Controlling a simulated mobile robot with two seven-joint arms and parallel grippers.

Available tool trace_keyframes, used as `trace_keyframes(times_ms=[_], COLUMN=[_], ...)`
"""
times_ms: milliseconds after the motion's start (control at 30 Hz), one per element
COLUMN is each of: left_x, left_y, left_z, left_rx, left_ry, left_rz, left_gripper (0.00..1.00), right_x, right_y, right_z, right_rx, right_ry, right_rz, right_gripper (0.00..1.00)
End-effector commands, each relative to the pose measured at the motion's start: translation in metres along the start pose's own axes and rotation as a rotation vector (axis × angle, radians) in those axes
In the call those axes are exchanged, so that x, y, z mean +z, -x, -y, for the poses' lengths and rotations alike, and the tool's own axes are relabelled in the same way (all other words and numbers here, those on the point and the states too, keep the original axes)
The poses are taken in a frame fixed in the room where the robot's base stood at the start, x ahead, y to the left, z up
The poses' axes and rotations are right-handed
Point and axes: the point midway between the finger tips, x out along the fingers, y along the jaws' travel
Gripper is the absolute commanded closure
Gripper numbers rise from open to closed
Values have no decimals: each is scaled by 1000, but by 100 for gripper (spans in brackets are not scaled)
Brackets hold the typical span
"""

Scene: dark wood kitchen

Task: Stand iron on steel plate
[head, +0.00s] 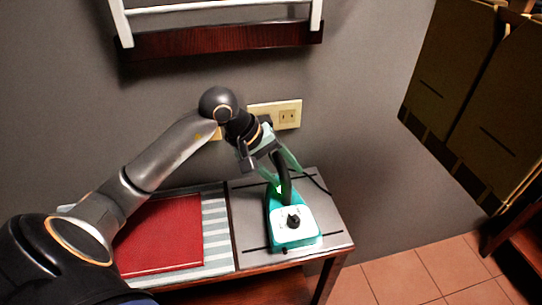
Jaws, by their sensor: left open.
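The iron (298,236) is teal and white with a black knob and a dark handle. It is on the grey steel plate (247,216) at the right end of the table, with its white part towards the front edge. I cannot tell for sure whether it stands on its heel or lies flat. My left gripper (272,165) is open at the far upper end of the dark handle, its fingers to either side of it. Whether they touch the handle is not clear. My right gripper is not in view.
A red book-like object (160,235) lies on a striped cloth (217,235) left of the plate. A wall outlet (287,115) is behind the iron, with a dark cord nearby. A dark shelf (220,38) hangs above. Tiled floor (400,268) is free at right.

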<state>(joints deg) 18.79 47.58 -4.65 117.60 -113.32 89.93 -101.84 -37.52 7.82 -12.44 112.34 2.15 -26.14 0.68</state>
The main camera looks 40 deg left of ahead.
Motion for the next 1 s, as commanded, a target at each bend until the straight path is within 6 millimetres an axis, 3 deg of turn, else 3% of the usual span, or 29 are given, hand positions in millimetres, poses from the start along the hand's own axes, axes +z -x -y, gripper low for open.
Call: trace_keyframes(times_ms=[500,700,1000], left_x=[-1,0,0], left_y=[101,118,120], left_z=[0,0,0], left_rx=[-1,-1,0], left_ry=[-1,0,0], left_rz=[-7,-3,-2], left_gripper=[39,39,39], right_x=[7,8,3], right_y=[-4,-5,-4], right_z=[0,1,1], right_rx=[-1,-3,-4], right_ry=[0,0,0], right_rz=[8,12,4], right_gripper=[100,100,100])
